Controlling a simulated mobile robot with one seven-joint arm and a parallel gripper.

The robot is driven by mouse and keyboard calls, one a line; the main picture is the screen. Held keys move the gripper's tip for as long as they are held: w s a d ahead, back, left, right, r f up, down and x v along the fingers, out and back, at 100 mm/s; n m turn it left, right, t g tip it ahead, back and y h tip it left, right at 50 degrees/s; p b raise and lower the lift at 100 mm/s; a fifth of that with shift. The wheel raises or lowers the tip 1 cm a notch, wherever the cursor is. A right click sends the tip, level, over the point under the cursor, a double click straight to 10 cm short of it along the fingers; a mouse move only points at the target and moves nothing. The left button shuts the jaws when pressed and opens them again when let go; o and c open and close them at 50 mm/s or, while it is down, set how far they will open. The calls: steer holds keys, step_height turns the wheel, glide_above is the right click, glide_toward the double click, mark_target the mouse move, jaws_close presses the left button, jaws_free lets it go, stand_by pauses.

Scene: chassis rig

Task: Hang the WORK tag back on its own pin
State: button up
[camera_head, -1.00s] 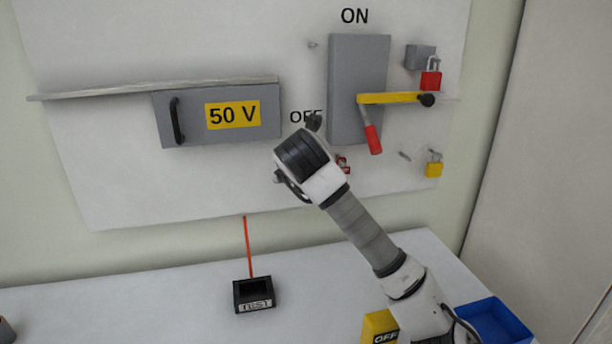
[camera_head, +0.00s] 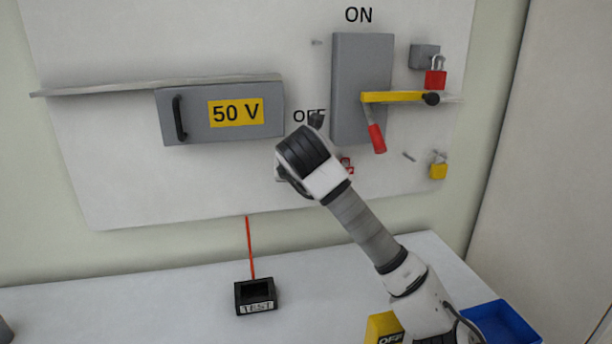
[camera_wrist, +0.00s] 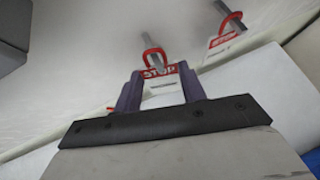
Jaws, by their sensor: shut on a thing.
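In the wrist view my gripper (camera_wrist: 161,76) is shut on a white tag (camera_wrist: 165,93) with a red header and a red loop on top. A grey metal pin (camera_wrist: 155,42) reaches down to the loop; I cannot tell whether the loop is around it or only in front of it. The header seems to read STOP, and the smaller print is unreadable. A second red-and-white tag (camera_wrist: 224,40) is at another pin (camera_wrist: 232,18) to the right. In the head view my wrist hides the gripper, and a small red piece (camera_head: 346,165) shows just right of it.
A grey switch box (camera_head: 350,110) with a yellow bar and red handle is above right. A yellow padlock (camera_head: 438,171) and a red padlock (camera_head: 435,79) hang at the right. A black TEST holder (camera_head: 256,297) and a blue bin (camera_head: 497,322) stand on the table.

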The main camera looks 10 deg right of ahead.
steer(key=o, duration=1)
